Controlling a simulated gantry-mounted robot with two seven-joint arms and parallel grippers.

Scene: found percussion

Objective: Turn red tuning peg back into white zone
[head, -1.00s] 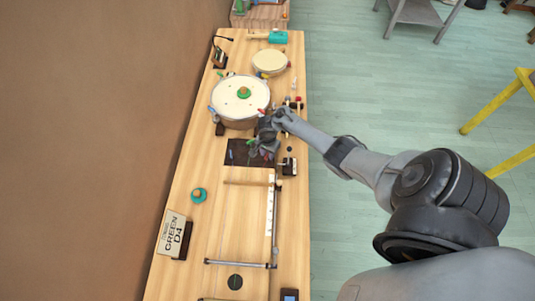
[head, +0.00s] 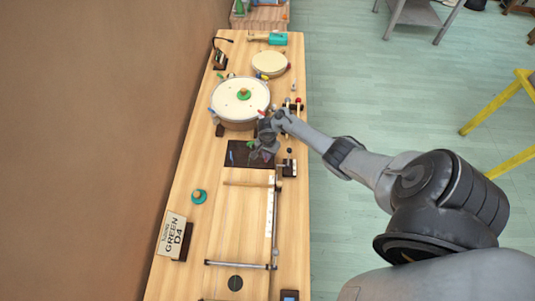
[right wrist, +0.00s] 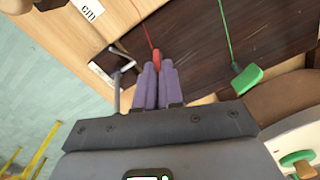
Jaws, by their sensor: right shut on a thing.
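The red tuning peg (right wrist: 156,56) sits between the fingertips of my right gripper (right wrist: 157,68) in the right wrist view, with a red string running from it. The purple fingers are shut on it and cover part of it. In the head view this gripper (head: 263,157) is over the dark board (head: 238,152), and the peg is too small to make out there. A green peg (right wrist: 246,78) with a green string stands apart on the dark board. I cannot make out the white zone. My left gripper is not in view.
A small dark box with a metal rod (right wrist: 114,62) stands close beside the fingers. A large drum (head: 228,97) is behind the gripper.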

